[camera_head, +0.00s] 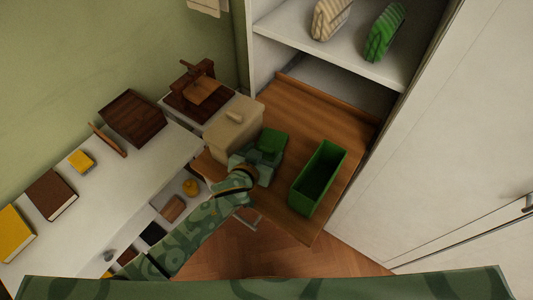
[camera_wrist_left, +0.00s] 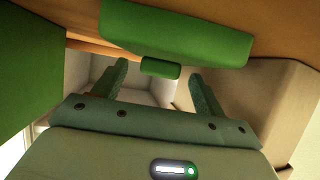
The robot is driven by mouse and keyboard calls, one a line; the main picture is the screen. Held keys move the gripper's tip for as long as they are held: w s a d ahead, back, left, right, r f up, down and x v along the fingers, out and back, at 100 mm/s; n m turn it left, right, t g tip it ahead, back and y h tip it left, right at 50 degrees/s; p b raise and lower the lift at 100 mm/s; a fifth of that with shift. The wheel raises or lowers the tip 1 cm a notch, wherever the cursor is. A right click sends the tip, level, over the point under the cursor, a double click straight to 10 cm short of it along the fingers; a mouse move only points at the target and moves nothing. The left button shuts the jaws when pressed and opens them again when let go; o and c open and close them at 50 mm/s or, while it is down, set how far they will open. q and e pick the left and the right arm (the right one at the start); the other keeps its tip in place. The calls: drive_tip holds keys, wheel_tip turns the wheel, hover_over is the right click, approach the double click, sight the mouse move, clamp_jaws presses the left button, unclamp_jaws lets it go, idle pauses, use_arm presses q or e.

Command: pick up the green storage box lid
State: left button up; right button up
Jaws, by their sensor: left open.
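The green storage box lid (camera_head: 271,140) lies on the wooden surface, just beyond my left gripper (camera_head: 262,158) in the head view. In the left wrist view the lid (camera_wrist_left: 180,30) is ahead, and its small green handle (camera_wrist_left: 160,68) shows between the tips of my left gripper (camera_wrist_left: 158,72). The fingers are spread apart and do not visibly grip the handle; contact is hard to tell. The green storage box (camera_head: 301,196) stands open and apart to the right of the lid. My right gripper is not in view.
A beige box (camera_head: 230,133) with a lid stands close left of the gripper. A wooden surface (camera_head: 318,108) is bare behind the green box. A shelf (camera_head: 347,62) holds two striped bags above. A white counter (camera_head: 95,195) with books is at left.

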use_arm(q)
drive_tip(key=shift+c, duration=0.5)
drive_tip(key=c, duration=1)
drive_tip(key=shift+o, duration=0.2)
drive_tip(key=shift+r, duration=0.1)
